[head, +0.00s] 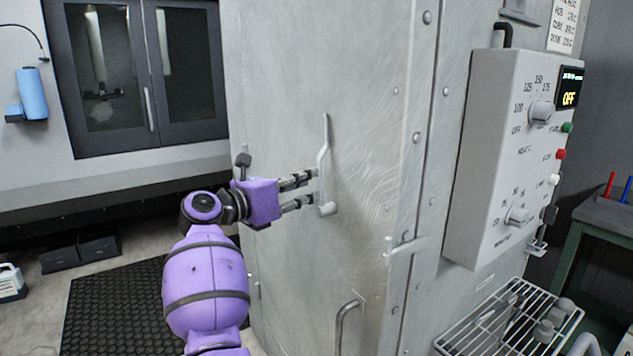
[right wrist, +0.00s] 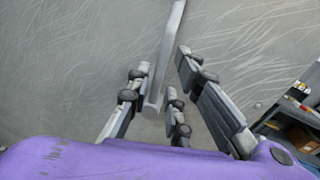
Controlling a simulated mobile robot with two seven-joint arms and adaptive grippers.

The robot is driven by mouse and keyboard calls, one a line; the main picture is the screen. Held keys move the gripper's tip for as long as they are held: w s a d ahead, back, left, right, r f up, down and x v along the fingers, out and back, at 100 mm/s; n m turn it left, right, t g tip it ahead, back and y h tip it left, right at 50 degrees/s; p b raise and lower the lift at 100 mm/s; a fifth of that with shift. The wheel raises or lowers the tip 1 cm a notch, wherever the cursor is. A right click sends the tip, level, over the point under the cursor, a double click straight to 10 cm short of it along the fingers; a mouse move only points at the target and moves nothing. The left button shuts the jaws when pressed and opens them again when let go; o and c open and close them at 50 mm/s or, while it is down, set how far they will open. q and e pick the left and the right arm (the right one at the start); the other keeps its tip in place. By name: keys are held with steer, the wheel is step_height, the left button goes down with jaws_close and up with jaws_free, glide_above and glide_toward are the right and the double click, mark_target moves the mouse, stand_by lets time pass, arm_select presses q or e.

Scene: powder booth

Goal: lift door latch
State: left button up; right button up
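The door latch (head: 324,150) is a thin pale metal lever standing upright on the grey metal door (head: 290,60), with a round hub at its lower end. In the right wrist view the latch (right wrist: 171,45) runs down between my fingers to its hub. My right gripper (head: 314,187) is at the lower part of the latch, coming from the left. In the right wrist view my right gripper (right wrist: 163,70) has its fingers spread, with the lever between them. Whether a finger touches the lever is unclear. My left gripper is not in view.
A control box (head: 490,170) reading OFF stands out from the wall on the right. A wire rack (head: 475,325) with parts is below it. A bent handle (head: 342,322) and a small bolt (head: 405,245) are lower on the booth. A black mat (head: 115,300) lies on the floor.

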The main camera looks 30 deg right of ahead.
steer(key=v, duration=0.7)
steer(key=shift+r, duration=0.1)
